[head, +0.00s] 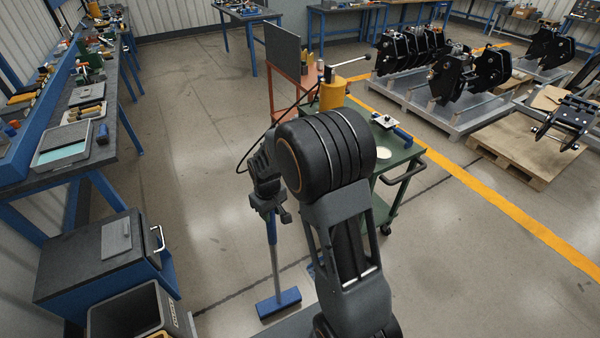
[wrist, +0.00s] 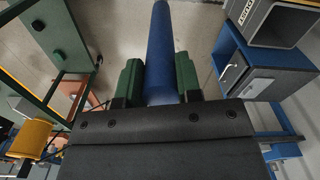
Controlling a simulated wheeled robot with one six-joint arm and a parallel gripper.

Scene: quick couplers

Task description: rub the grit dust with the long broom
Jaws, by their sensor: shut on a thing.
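The long broom has a blue grip, a grey lower stick (head: 275,262) and a wide blue head (head: 278,303). It hangs nearly upright in the head view, its head at or close to the floor; I cannot tell whether it touches. My gripper (head: 270,207) is shut on the blue grip near the top. In the wrist view the blue grip of the broom (wrist: 161,40) runs between the green fingers of my gripper (wrist: 160,82). The broom's head is not visible there. I cannot make out any grit dust on the floor.
A blue-framed workbench with tools (head: 117,100) and a dark cabinet (head: 95,262) stand at left, with a grey bin (head: 130,312) in front. A green cart (head: 400,150) stands right of my arm. Pallets with black couplers (head: 515,150) lie beyond the yellow line. Floor between bench and cart is clear.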

